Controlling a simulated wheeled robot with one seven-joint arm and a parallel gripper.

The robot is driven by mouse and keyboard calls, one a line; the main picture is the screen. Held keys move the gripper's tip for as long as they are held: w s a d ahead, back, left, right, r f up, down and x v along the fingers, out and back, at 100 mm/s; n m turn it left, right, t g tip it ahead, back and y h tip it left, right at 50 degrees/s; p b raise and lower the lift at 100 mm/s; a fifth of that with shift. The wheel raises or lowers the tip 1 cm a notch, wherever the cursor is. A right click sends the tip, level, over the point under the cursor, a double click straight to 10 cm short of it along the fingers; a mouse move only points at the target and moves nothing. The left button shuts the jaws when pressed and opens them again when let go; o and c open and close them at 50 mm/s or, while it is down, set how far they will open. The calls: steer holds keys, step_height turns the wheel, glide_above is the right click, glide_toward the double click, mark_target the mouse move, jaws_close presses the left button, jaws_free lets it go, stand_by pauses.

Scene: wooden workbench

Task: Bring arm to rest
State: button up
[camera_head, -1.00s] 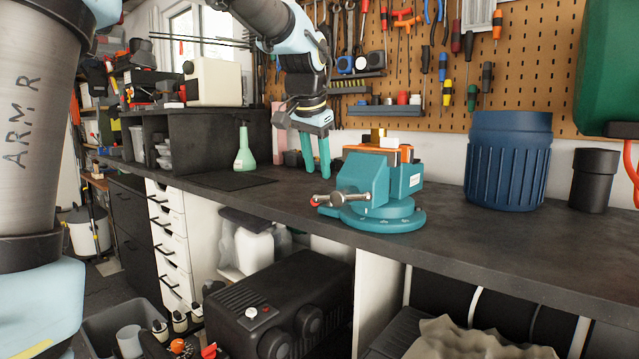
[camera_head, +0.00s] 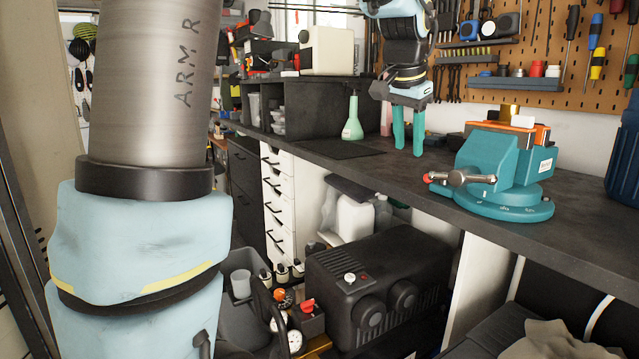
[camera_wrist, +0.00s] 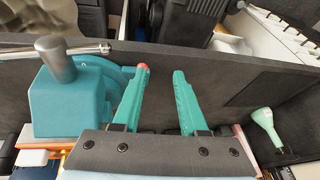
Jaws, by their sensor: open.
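My gripper (camera_head: 409,130) hangs above the dark workbench (camera_head: 420,178), pointing down, with its two teal fingers apart and nothing between them. In the head view it is left of the teal vise (camera_head: 497,172) and right of the green spray bottle (camera_head: 352,118). The wrist view shows the open fingers (camera_wrist: 161,92) too, with the vise (camera_wrist: 72,98) on the left and the green bottle (camera_wrist: 265,126) at the lower right. Whether the fingers touch the bench cannot be told.
A pegboard (camera_head: 530,60) with hanging tools rises behind the bench. A black shelf unit (camera_head: 318,95) stands on the bench at the back left. A black machine (camera_head: 385,275) sits below the bench.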

steer(key=s+a+f+n+g+y+p, duration=0.1)
steer(key=a+f+n+p, duration=0.2)
steer(key=a, duration=0.5)
steer(key=s+a+f+n+y+p, duration=0.1)
steer(key=a+f+n+p, duration=0.1)
steer(key=a+f, duration=0.5)
steer(key=s+a+f+n+p, duration=0.1)
steer(key=s+a+f+n, duration=0.1)
steer(key=s+a, duration=0.2)
steer(key=s+a+f+n+g+p, duration=0.1)
steer(key=s+a+f+n, duration=0.1)
steer(key=s+a, duration=0.3)
steer(key=a+n, duration=0.1)
steer(key=a, duration=0.3)
steer(key=shift+a+f, duration=0.25)
steer(key=shift+a, duration=0.1)
